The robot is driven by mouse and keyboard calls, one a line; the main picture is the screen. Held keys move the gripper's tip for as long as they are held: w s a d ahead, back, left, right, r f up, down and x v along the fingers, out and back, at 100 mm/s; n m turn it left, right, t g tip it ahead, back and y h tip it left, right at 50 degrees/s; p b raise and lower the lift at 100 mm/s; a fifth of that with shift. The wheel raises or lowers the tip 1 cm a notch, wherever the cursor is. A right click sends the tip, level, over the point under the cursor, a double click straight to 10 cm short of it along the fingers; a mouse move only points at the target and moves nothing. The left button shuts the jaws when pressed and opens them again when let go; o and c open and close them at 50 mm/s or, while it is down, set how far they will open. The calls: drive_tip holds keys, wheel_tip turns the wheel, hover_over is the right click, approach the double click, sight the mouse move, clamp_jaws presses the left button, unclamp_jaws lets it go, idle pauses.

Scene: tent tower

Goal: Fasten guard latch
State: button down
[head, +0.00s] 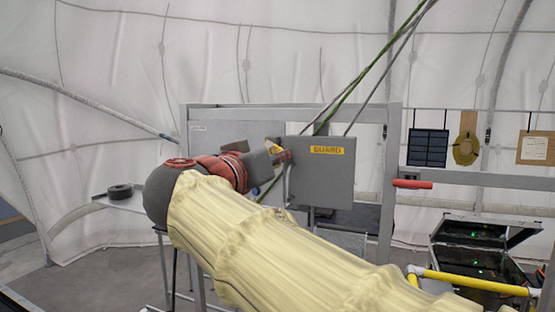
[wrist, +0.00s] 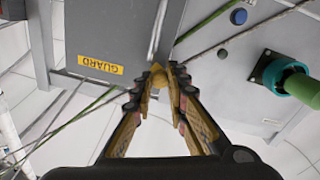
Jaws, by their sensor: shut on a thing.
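The grey guard (head: 325,185) with its yellow GUARD label stands in a metal frame, just right of my gripper (head: 280,155) in the head view. In the wrist view the guard (wrist: 105,25) is upside down at upper left. My gripper (wrist: 163,82) is shut on a small yellow piece, seemingly the latch (wrist: 158,74), beside the guard's edge. Only the tip of this piece shows between the fingertips; the rest is hidden. Whether it is fastened cannot be told. In the head view my arm covers the area below and left of the guard.
Green and grey ropes (head: 363,77) run down behind the guard. A red handle (head: 412,184) sticks out from the frame at right. The wrist view shows a green knob with a teal collar (wrist: 290,82) and a blue button (wrist: 238,17). An open case (head: 480,240) stands at lower right.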

drive_tip(key=shift+s+d+r+n+b, duration=0.1)
drive_tip(key=shift+r+n+b, duration=0.2)
drive_tip(key=shift+n, duration=0.65)
drive_tip(key=shift+w+d+r+n+b, duration=0.1)
drive_tip(key=shift+r+n+b, duration=0.2)
drive_tip(key=shift+n, duration=0.7)
drive_tip(key=shift+s+r+n+b, duration=0.1)
drive_tip(key=shift+r+n+b, duration=0.2)
drive_tip(key=shift+n, duration=0.65)
drive_tip(key=c, duration=1.8)
unclamp_jaws()
drive_tip(key=shift+o, duration=0.3)
drive_tip(key=v, duration=1.2)
drive_tip(key=shift+f, duration=0.2)
